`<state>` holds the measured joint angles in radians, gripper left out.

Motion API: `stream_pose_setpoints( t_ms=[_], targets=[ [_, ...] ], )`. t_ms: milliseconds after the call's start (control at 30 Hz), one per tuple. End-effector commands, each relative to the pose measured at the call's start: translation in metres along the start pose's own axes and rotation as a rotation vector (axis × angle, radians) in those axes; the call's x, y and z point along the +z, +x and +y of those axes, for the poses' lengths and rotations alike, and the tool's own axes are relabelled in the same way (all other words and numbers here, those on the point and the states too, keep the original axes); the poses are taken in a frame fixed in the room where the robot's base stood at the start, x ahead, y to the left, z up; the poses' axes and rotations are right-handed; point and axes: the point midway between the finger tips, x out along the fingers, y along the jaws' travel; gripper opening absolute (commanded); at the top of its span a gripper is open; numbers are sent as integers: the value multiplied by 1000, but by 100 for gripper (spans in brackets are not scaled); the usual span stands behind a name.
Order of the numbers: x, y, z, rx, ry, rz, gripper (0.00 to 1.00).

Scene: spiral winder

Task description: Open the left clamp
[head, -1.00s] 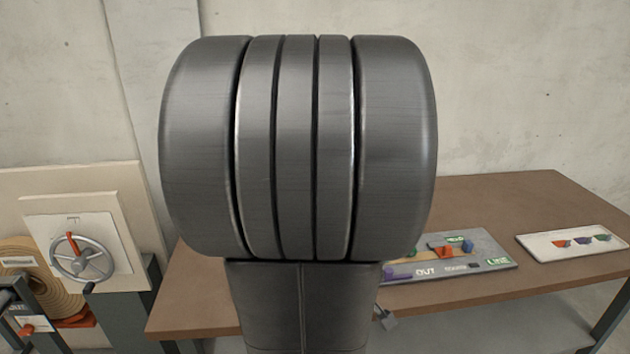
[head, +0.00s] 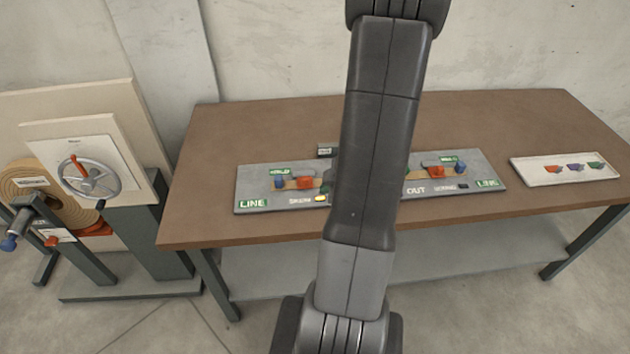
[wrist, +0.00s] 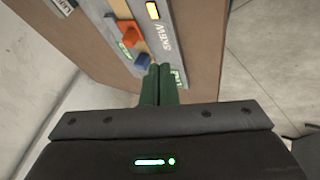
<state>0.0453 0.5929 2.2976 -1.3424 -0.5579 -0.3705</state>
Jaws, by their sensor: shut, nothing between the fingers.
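The left clamp is on the left half of a grey panel (head: 245,180) in the head view. It has an orange-red part (head: 306,183) and a blue part (head: 279,183) beside it, near green HOLD and LINE labels. In the wrist view the orange part (wrist: 130,33) and blue part (wrist: 142,61) show beyond my gripper. My gripper (wrist: 160,72) is shut and empty, its two green fingers together. In the picture its tips lie just right of and below the blue part; I cannot tell the gap. The gripper does not show in the head view.
The panel lies on a brown table (head: 260,120). My arm hides the panel's middle. A right clamp (head: 437,171) is on the other half. A white tray (head: 530,180) with coloured pieces stands at the right. A handwheel (head: 90,178) stands at the left. An amber light (wrist: 153,10) is lit.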

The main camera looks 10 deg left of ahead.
Motion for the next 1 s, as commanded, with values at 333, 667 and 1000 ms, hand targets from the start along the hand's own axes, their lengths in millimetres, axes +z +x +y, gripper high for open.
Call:
stream_pose_setpoints(
  t_ms=[333, 667, 1000],
  targets=[
    [1, 8, -1, 0, 0, -1, 0],
    [1, 68, -2, -3, 0, 0, 0],
    [-1, 108, 23, 1, 2, -3, 0]
  ],
)
